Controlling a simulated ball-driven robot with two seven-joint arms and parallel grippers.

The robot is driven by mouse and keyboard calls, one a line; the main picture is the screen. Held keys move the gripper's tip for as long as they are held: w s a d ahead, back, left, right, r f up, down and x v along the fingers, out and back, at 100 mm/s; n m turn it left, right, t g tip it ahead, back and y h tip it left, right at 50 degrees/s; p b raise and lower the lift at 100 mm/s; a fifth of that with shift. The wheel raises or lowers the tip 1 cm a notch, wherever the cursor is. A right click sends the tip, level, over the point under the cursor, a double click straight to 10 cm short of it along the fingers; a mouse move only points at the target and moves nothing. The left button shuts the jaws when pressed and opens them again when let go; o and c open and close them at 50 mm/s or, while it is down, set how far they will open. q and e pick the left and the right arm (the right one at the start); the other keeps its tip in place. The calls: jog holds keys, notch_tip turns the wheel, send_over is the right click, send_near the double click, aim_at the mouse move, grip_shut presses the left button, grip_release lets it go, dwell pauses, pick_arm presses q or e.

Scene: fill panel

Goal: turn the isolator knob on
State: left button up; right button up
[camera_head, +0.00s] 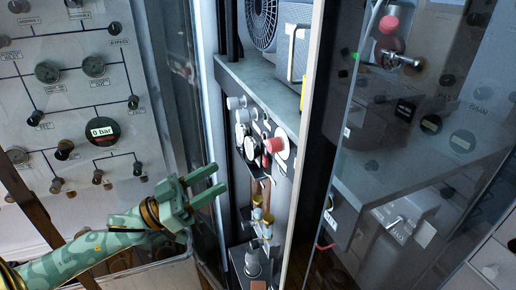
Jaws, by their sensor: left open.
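My left gripper (214,180) is in front of the narrow open cabinet, its fingers apart and pointing right, with nothing between them. Inside the cabinet, on a dark upright panel, a red knob (274,146) sits on a pale round plate. It is to the right of and above my fingertips and apart from them. I cannot read a label that tells which is the isolator knob. My right gripper is not in view.
A glass door (420,150) with a metal handle (400,60) stands on the right, showing what look like reflections. A wall panel (70,90) with several knobs and a "0 bar" gauge (102,131) is on the left. Brass-fitted pipes (262,215) stand below the red knob.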

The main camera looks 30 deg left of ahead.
aim_at(269, 148)
pick_arm(q)
jog(key=p+x, duration=0.2)
jog(key=x, duration=0.9)
jog(key=shift+w+r, duration=0.1)
jog(key=shift+w, duration=0.05)
jog(key=shift+w+d+r, duration=0.1)
jog(key=shift+w+d, duration=0.25)
jog(key=shift+d, duration=0.05)
jog(key=c, duration=1)
